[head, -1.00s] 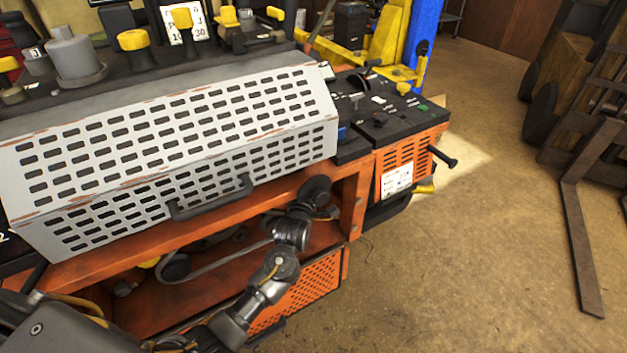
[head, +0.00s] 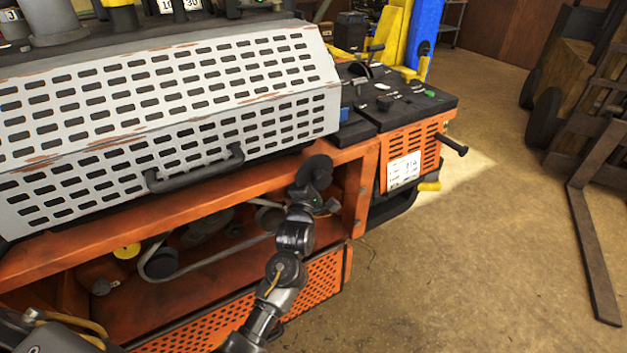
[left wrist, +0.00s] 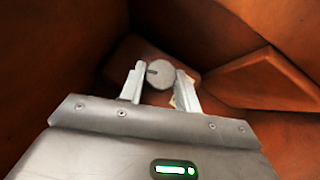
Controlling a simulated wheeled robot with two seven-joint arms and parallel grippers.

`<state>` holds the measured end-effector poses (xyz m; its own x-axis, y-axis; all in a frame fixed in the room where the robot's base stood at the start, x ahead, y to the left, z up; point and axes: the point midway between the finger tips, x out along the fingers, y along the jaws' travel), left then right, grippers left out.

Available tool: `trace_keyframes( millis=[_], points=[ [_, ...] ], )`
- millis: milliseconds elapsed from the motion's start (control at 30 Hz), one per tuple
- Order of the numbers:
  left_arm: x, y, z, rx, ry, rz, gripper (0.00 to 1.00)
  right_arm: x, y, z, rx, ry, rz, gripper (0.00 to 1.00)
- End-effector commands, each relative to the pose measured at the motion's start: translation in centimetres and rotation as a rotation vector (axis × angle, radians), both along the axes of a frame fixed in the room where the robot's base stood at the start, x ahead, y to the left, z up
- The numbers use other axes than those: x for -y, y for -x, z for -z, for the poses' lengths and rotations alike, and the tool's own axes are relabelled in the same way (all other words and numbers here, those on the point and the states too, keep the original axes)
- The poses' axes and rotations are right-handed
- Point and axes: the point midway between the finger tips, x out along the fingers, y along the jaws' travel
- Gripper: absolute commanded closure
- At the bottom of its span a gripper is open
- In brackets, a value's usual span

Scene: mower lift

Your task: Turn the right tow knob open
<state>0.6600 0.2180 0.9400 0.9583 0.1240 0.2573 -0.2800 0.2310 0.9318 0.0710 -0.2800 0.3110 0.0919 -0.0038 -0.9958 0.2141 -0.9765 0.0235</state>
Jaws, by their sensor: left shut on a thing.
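The tow knob (left wrist: 162,74) is a round, light grey disc with a dark mark on its left side, deep in an orange-walled corner in the left wrist view. My left gripper (left wrist: 160,72) has one finger on each side of it and is shut on it. In the head view my left arm reaches from the bottom left into the right end of the orange machine's open bay (head: 205,284). The knob and my fingertips cannot be made out there. My right gripper is not in view.
A perforated white cover (head: 150,120) with a black handle (head: 195,172) overhangs the bay. A black control panel (head: 385,102) and a protruding black lever (head: 452,145) are at the right. Open floor (head: 480,260) lies between the machine and a forklift (head: 590,230).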

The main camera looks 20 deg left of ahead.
Motion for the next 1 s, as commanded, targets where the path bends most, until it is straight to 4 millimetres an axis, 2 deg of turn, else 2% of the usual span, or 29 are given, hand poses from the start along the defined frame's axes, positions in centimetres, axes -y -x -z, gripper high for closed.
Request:
trace_keyframes(
  millis=[133,267,300,433,767,867,1000],
  points=[
    [0.1,0.0,0.0,0.001,0.003,0.002,0.90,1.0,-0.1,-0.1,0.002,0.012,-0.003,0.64],
    [0.1,0.0,0.0,0.000,0.002,0.002,0.90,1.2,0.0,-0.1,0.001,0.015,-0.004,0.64],
    [0.1,0.0,0.0,0.000,0.002,0.002,0.65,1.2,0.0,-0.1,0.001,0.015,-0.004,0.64],
    [0.0,0.0,0.0,0.000,0.002,0.001,0.48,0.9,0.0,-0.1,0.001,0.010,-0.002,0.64],
    [0.0,0.3,0.1,-0.001,0.001,0.001,0.47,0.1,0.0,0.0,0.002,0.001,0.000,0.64],
    [0.2,1.2,0.5,-0.001,0.002,0.001,0.47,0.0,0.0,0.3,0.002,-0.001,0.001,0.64],
    [0.5,3.7,1.3,-0.002,0.003,0.001,0.47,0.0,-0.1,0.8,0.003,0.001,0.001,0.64]
  ],
)
